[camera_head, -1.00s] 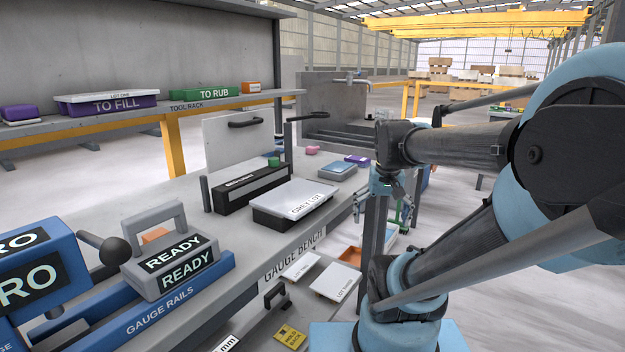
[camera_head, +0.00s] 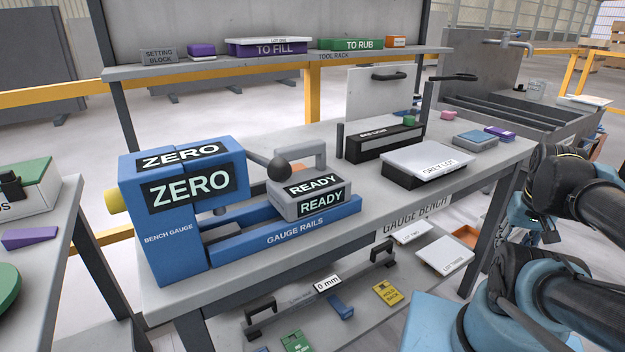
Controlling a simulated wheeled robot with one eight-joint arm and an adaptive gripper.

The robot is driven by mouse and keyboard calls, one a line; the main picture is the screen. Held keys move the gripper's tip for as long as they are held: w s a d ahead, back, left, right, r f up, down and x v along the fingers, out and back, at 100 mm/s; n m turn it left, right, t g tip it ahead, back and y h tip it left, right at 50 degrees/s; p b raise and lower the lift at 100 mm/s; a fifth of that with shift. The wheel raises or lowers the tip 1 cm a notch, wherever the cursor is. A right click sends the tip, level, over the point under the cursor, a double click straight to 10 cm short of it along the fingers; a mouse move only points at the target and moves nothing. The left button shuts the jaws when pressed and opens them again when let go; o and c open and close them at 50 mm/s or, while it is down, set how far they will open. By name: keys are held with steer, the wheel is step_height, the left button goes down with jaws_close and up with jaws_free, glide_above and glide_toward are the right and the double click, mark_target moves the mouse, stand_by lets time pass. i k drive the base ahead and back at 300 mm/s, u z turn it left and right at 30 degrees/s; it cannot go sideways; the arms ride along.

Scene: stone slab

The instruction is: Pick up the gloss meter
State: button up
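No object in view carries a readable gloss meter label, so I cannot tell which one it is. A grey handled block marked READY (camera_head: 312,201) sits on the blue gauge rails (camera_head: 330,222), beside the blue bench gauge marked ZERO (camera_head: 160,225). A small blue-grey box (camera_head: 475,141) lies toward the far right end of the gauge bench, next to a purple item (camera_head: 500,133). My gripper (camera_head: 541,232) is at the right, beyond the bench's right end and partly hidden by my arm. Its fingers are too small and covered to read, and I see nothing held.
A tool rack (camera_head: 290,63) with labelled boxes stands behind. A lower shelf holds several tools and trays. Another table (camera_head: 50,255) stands at left.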

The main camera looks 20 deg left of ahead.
mark_target(307, 191)
steer(key=k, duration=0.4)
steer(key=u, duration=2.2)
steer(key=k, duration=1.1)
steer(key=z, duration=0.35)
steer(key=i, duration=1)
steer(key=u, duration=0.05)
